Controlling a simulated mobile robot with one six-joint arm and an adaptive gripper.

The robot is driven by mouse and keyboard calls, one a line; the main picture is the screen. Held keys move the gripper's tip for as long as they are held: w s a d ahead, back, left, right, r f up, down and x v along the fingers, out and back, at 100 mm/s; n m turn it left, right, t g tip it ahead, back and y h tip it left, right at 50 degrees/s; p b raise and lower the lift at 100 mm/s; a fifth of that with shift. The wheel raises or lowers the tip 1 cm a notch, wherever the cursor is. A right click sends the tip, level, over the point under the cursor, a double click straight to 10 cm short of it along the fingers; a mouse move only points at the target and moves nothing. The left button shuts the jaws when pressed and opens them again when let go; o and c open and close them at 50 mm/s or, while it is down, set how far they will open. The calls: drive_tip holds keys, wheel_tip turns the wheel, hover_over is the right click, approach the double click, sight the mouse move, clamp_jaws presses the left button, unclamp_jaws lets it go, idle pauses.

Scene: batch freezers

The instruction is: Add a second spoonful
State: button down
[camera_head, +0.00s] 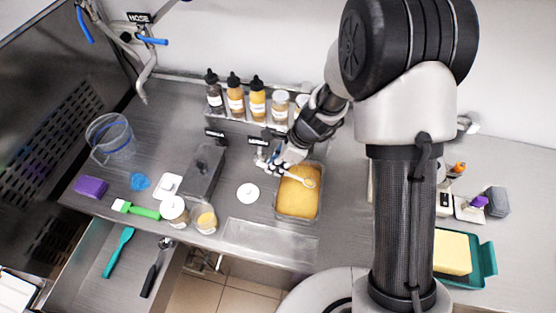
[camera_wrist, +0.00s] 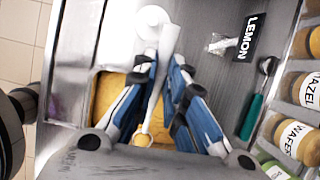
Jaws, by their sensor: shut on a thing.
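My gripper (camera_head: 275,165) is shut on a pale spoon (camera_head: 297,178), whose handle shows between the blue-grey fingers in the wrist view (camera_wrist: 160,75). The spoon's bowl (camera_head: 309,183) lies over the far part of a metal pan of yellow contents (camera_head: 296,203). I cannot tell whether the bowl touches the contents or holds any. A round white lid (camera_head: 248,193) lies between the jars and the pan. Part of the pan is hidden by my gripper in the wrist view.
Several topping bottles (camera_head: 235,97) stand behind the pan. A grey covered bin (camera_head: 205,170) is left of my gripper. A LEMON label (camera_wrist: 250,38) and a green-handled tool (camera_wrist: 251,116) lie near the fingers.

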drive_tip(key=shift+a+r+h+p, duration=0.25)
drive_tip(key=shift+a+h+p, duration=0.45)
drive_tip(key=shift+p, duration=3.05)
drive_tip(key=p, duration=0.3)
drive_tip(key=h+p, duration=0.1)
drive_tip(key=p, duration=0.3)
drive_tip(key=shift+w+a+r, duration=0.1)
drive_tip(key=shift+w+a, duration=0.1)
drive_tip(key=shift+w, duration=0.05)
drive_tip(key=shift+a+p, duration=0.15)
drive_tip(key=shift+p, duration=1.4)
drive_tip(key=shift+s, duration=0.1)
